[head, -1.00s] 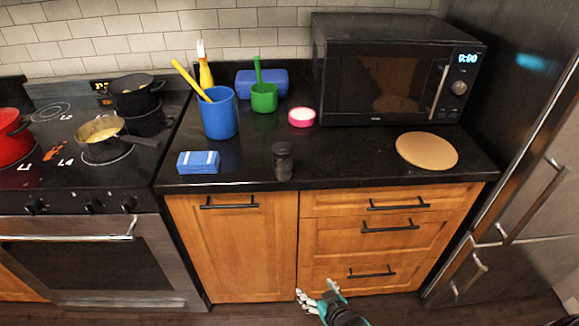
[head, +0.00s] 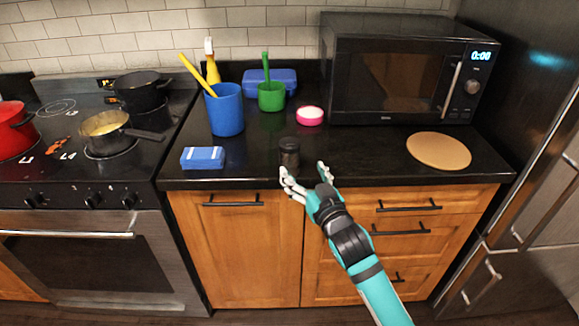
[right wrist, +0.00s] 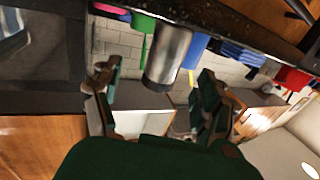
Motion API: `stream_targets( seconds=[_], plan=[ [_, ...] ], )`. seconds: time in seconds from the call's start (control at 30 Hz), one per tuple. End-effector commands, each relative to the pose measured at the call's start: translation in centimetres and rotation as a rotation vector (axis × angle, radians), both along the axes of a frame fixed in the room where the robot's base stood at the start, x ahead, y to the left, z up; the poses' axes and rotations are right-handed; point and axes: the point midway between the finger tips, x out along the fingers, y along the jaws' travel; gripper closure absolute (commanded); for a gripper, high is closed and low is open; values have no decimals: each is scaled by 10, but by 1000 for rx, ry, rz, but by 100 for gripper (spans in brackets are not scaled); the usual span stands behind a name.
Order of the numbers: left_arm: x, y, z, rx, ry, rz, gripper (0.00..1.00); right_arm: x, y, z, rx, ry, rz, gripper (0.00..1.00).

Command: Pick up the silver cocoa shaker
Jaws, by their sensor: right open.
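The shaker (head: 289,153) stands upright near the front edge of the black counter. It looks dark in the head view and silver in the right wrist view (right wrist: 168,55), where the picture is turned over. My right gripper (head: 304,171) is open at the counter's front edge, just in front of the shaker and a little to its right. In the right wrist view its fingers (right wrist: 157,75) are spread, with the shaker showing between them; I cannot tell that either finger touches it. My left gripper is not in view.
A blue and white sponge (head: 203,158) lies left of the shaker. Behind stand a blue cup (head: 225,112), a green cup (head: 271,98) and a pink-rimmed round container (head: 310,116). A microwave (head: 395,75) and a brown round board (head: 438,151) are to the right.

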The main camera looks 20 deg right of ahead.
Motion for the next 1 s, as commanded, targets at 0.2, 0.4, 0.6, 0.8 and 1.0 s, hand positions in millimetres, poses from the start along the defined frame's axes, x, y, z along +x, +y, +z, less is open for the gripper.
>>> stream_targets(
  seconds=[0.2, 0.4, 0.6, 0.8, 1.0],
  plan=[
    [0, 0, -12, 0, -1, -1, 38, 25, 2, -1, 0, 0, 0, 24],
    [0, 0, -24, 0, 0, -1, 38, 41, 6, -2, 1, -3, 1, 24],
    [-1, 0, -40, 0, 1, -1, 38, 69, 12, -1, -1, -1, 1, 24],
    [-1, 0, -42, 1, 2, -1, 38, 77, 13, 1, 0, 2, 1, 24],
    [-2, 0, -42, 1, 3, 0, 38, 77, 13, 2, 0, 2, 1, 31]
  ],
)
